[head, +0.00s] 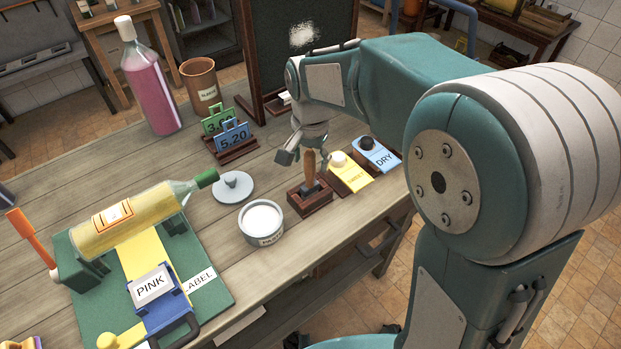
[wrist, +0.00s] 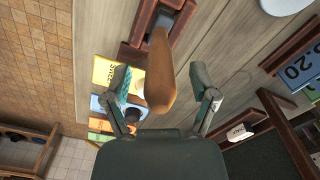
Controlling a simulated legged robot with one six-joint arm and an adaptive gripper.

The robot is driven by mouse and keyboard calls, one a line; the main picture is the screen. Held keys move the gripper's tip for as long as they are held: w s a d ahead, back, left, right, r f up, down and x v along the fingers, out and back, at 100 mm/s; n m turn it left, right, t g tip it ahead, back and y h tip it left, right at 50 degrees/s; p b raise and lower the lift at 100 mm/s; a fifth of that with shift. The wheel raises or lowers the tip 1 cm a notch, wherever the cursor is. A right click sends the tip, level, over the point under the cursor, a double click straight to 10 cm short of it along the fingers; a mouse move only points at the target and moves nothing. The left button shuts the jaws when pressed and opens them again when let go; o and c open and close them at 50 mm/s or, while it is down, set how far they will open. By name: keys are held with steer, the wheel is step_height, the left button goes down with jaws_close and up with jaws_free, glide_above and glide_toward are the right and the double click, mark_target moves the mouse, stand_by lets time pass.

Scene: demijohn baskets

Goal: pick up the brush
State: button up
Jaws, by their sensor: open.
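The brush (head: 309,164) stands handle-up in a dark red wooden holder (head: 312,203) near the table's front edge; its lower end is hidden in the holder. My gripper (head: 303,157) is open just above and around the handle. In the wrist view the brown handle of the brush (wrist: 160,72) points towards my gripper (wrist: 161,82) and lies between the two spread fingers, with a gap on each side. The holder (wrist: 148,25) shows at the top of that view.
A paste jar (head: 263,224) and a grey lid (head: 233,187) are left of the holder. Yellow (head: 349,173) and blue (head: 378,156) stamp-like blocks stand close on the right. Number cards (head: 234,137) are behind. A bottle (head: 135,222) lies on a cradle at left.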

steer(key=shift+a+f, duration=0.2)
steer(key=shift+f, duration=0.4)
steer(key=shift+d, duration=0.15)
jaws_close()
